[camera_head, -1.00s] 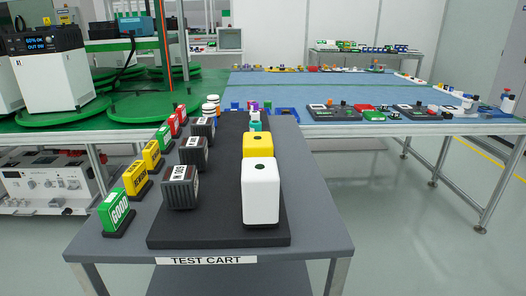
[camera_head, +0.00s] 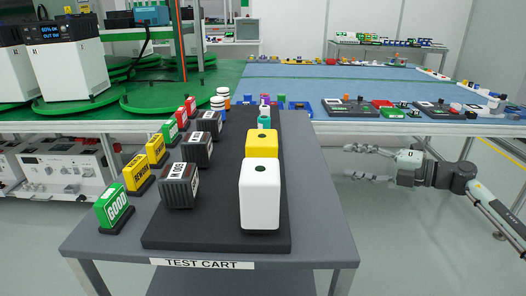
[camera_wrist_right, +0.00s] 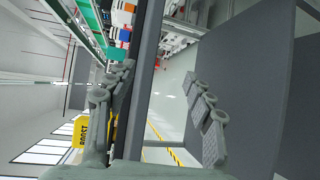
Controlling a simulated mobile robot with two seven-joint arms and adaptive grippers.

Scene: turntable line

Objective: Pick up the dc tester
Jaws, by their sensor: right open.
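No label that I can read names the dc tester, so I cannot tell which thing it is. The test cart (camera_head: 325,225) carries a dark mat with a white block (camera_head: 260,195) at the front and a yellow block (camera_head: 263,144) behind it. Dark ribbed boxes (camera_head: 179,187) stand left of them. My right gripper (camera_head: 352,162) is open and empty, right of the cart and apart from it. Its spread fingers also show in the right wrist view (camera_wrist_right: 162,85). My left gripper is not in view.
A green GOOD sign (camera_head: 114,208) and yellow signs line the cart's left side. The blue-topped table (camera_head: 330,82) behind holds several small items. White units with displays (camera_head: 73,72) stand on the green table at left. Floor right of the cart is clear.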

